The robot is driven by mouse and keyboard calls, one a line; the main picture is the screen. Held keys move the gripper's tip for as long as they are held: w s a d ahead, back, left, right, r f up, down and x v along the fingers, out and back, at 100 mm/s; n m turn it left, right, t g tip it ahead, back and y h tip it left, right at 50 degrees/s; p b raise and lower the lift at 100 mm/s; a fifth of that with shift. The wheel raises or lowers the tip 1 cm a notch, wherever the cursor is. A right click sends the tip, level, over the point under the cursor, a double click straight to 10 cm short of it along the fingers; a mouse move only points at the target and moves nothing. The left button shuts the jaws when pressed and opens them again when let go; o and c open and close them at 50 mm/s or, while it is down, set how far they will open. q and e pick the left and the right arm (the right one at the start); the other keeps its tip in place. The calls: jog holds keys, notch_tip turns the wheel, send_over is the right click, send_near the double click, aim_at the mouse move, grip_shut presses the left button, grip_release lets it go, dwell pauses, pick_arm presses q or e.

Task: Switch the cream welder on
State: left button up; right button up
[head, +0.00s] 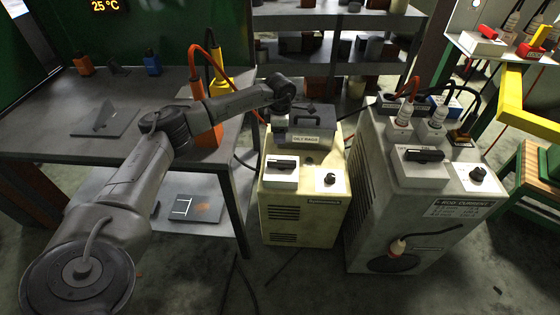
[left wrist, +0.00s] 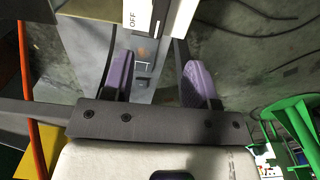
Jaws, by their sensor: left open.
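The cream welder (head: 330,215) stands on the floor at the middle of the head view. Its top front carries a white switch box (head: 283,176) with a black lever (head: 281,164), and a white box with a round black knob (head: 330,179). My left gripper (head: 280,128) is at the welder's rear left top, behind the switch box and partly hidden by its own wrist. In the left wrist view its two purple fingertips (left wrist: 155,78) are apart with nothing held between them. A white box marked OFF (left wrist: 133,15) shows beyond them. My right gripper is in neither view.
A larger grey welder (head: 370,200) with its own lever (head: 425,155) and knob stands close on the right. Shelves (head: 335,68) stand behind. Cables lie on the floor.

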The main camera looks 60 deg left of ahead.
aim_at(280, 161)
pick_arm(q)
notch_tip(280, 161, down, 12)
jog(key=b, duration=0.5)
jog(key=shift+f+b, duration=0.2)
jog(key=shift+b, duration=0.15)
jog(key=shift+f+b, duration=0.3)
jog(key=shift+f, duration=0.4)
jog(key=c, duration=0.9)
